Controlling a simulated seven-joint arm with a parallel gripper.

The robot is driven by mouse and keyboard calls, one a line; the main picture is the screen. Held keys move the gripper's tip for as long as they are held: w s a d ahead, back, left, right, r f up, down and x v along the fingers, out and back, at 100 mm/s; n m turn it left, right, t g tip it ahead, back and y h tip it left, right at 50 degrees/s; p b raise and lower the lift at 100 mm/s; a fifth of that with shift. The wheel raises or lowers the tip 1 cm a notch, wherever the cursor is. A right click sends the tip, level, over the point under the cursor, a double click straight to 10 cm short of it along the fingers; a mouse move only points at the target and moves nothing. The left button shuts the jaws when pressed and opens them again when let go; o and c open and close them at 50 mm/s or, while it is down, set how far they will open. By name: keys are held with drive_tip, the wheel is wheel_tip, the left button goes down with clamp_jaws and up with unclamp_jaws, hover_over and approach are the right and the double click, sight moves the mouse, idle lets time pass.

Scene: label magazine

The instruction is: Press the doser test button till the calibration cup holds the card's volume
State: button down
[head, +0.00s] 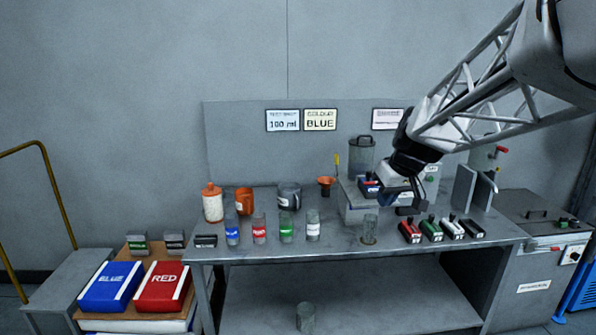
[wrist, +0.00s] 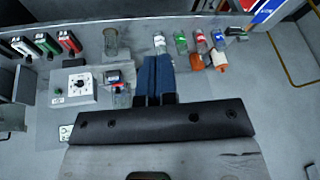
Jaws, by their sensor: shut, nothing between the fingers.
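A card reading "TEST SHOT 100 ml" (head: 283,120) hangs on the back panel beside a card reading "COLOUR BLUE" (head: 320,120). A clear cup (head: 369,230) stands on the bench in front of the doser's grey base (head: 354,212); it also shows in the wrist view (wrist: 111,43). I see no clear fill in it. A pale box with a dark round knob (wrist: 81,85) and a small green spot (wrist: 58,91) shows in the wrist view; I cannot tell which is the test button. My gripper (head: 410,206) is shut and empty, above the bench; its fingers show in the wrist view (wrist: 155,98).
Several colour-labelled jars, including a blue one (head: 232,231), stand left of the cup. Several small cartridges, including a red one (head: 409,232), lie to its right. A grey canister (head: 362,157) stands behind. Blue (head: 111,287) and red (head: 162,287) boxes are at lower left.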

sight(431, 179)
drive_tip(key=w+d+f+n+t+y, duration=0.1)
drive_tip(key=w+d+f, duration=0.2)
drive_tip(key=w+d, duration=0.85)
drive_tip(key=w+d+f+n+t, duration=0.1)
drive_tip(key=w+d+f+n, duration=0.15)
drive_tip(key=w+d, duration=0.9)
drive_tip(key=w+d+f+t, duration=0.1)
drive_tip(key=w+d+f, duration=0.7)
drive_tip(key=d, duration=0.3)
drive_tip(key=w+d+f+t, duration=0.2)
drive_tip(key=w+d+f, duration=0.6)
drive_tip(key=w+d, duration=0.3)
drive_tip(key=shift+d+n, duration=0.15)
drive_tip(key=shift+n, duration=0.3)
drive_tip(key=shift+w, duration=0.15)
drive_tip(key=shift+w, duration=4.25)
drive_tip(key=shift+w, duration=0.45)
